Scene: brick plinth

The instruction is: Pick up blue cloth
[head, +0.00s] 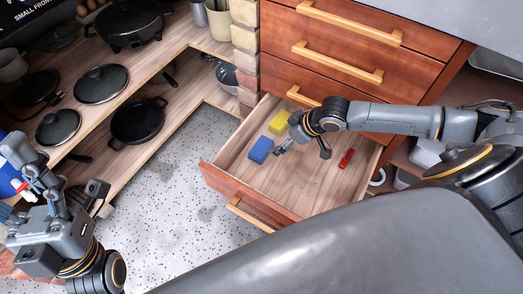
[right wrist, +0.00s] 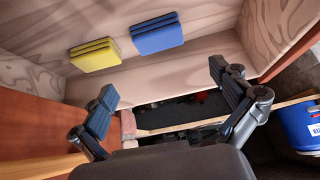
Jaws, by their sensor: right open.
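The blue cloth (head: 260,150) is a small folded stack lying in the open drawer, near its left front corner. It also shows in the right wrist view (right wrist: 158,34), apart from my fingers. My right gripper (head: 282,147) is open and empty over the drawer, just right of the blue cloth. In the right wrist view its two fingers (right wrist: 163,82) stand wide apart, with nothing between them. My left gripper (head: 58,172) is at the far left, away from the drawer; its fingers look apart and empty.
A yellow folded cloth (head: 279,122) lies behind the blue one, and a red item (head: 346,158) lies farther right in the drawer (head: 310,185). Closed drawers (head: 335,55) rise behind. Shelves with pans (head: 138,122) stand at left. A blue container (head: 8,180) is near my left gripper.

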